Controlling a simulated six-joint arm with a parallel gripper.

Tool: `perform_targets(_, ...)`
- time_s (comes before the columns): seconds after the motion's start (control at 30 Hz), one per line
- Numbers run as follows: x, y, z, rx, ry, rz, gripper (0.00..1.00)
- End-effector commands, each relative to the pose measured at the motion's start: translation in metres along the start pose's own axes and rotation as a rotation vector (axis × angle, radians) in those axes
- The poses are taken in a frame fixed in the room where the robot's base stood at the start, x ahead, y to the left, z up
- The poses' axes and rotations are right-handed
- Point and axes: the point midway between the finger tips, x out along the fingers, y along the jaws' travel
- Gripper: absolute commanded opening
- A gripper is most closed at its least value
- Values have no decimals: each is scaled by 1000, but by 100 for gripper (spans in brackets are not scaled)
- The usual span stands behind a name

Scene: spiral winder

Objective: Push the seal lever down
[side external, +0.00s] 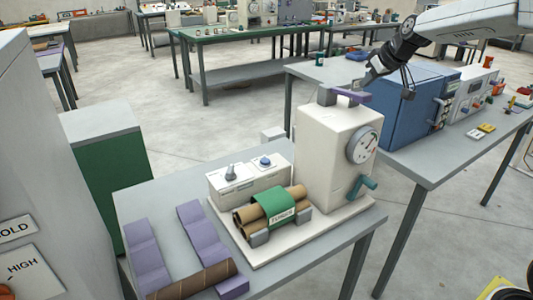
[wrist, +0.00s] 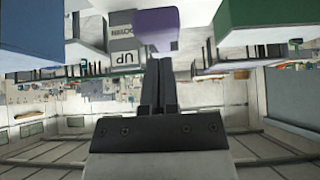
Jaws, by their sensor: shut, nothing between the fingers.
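The seal lever, a purple bar (side external: 352,95), sits on top of the tall white machine housing (side external: 320,150), beside a small grey block (side external: 327,96). In the wrist view the purple lever (wrist: 157,28) is at the top centre, just beyond the fingertips. A grey label plate with UP and DOWN (wrist: 123,50), seen upside down, is beside it. My gripper (side external: 364,83) is shut and empty, with its tips close to the lever at its far side. It also shows in the wrist view (wrist: 157,60). I cannot tell whether the tips touch the lever.
The housing carries a dial (side external: 363,145) and a teal crank (side external: 368,186). Cardboard tubes in a green band (side external: 275,205) and a white box with knobs (side external: 248,178) stand left of it. Purple cradles (side external: 148,262) lie at front left. A blue cabinet (side external: 412,105) stands behind.

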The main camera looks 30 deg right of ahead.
Motion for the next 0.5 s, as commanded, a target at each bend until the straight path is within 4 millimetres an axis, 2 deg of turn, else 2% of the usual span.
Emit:
perform_targets(0.2,8,0,8,2,-1,0,0)
perform_targets(0.5,8,0,8,1,-1,0,0)
